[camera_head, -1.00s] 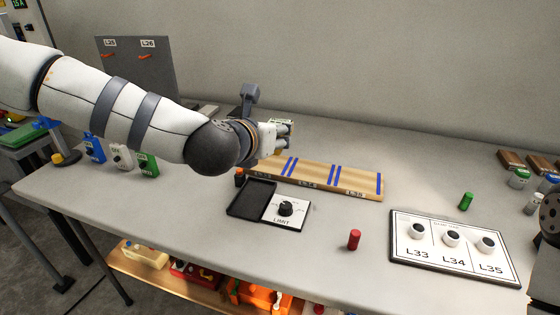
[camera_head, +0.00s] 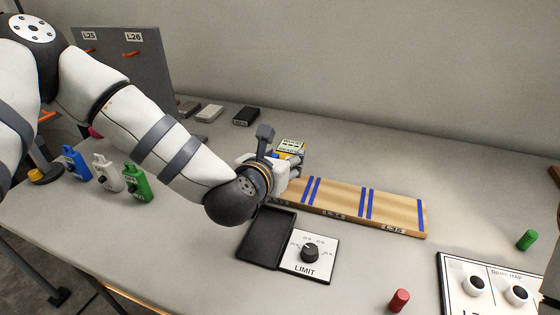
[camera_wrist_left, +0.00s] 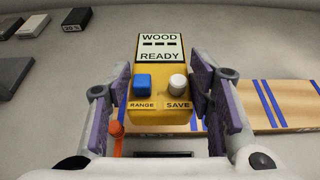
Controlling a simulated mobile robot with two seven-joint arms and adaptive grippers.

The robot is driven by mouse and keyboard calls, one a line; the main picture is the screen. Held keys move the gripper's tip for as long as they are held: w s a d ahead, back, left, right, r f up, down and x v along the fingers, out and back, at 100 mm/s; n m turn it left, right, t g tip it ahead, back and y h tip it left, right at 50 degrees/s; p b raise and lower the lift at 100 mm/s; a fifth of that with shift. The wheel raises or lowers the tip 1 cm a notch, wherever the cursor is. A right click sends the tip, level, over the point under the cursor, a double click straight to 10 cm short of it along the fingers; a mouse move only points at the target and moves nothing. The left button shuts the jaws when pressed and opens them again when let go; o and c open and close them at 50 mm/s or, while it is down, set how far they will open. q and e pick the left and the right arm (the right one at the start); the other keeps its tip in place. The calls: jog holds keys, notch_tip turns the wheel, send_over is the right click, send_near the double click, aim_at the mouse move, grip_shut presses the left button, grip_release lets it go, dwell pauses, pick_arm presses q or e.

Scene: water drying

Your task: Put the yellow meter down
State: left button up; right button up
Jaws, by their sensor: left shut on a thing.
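The yellow meter (camera_wrist_left: 160,97) has a blue RANGE button, a white SAVE button and a screen reading WOOD and READY. My left gripper (camera_wrist_left: 162,84) is shut on it, one purple-padded finger on each side. In the head view the meter (camera_head: 291,147) shows just past my left gripper (camera_head: 287,165), near the left end of a wooden board with blue stripes (camera_head: 395,208). The gripper and meter hide that end of the board. I cannot tell whether the meter touches anything below. My right gripper is not in view.
A black tray (camera_head: 266,238) and LIMIT dial plate (camera_head: 307,252) lie in front of the board. A red cylinder (camera_head: 399,300) and green cylinder (camera_head: 527,240) stand right. Blue, white and green tags (camera_head: 138,184) stand left. Small blocks (camera_head: 246,116) lie behind. The table behind the board is clear.

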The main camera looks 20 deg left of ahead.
pick_arm(q)
jog(key=f, duration=0.3)
jog(key=w+f+b, duration=0.1)
jog(key=f, duration=0.1)
jog(key=shift+a, duration=0.4)
jog(key=shift+s+d+r, duration=0.2)
jog(key=shift+s+r, duration=0.05)
jog(key=shift+r, duration=0.1)
jog(key=shift+w+a+f, duration=0.1)
jog(key=shift+w+f, duration=0.05)
jog(key=shift+f, duration=0.45)
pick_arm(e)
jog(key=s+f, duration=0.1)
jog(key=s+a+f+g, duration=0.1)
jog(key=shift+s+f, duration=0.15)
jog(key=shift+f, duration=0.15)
pick_arm(q)
jog(key=o, duration=1.4)
jog(key=shift+f, duration=0.1)
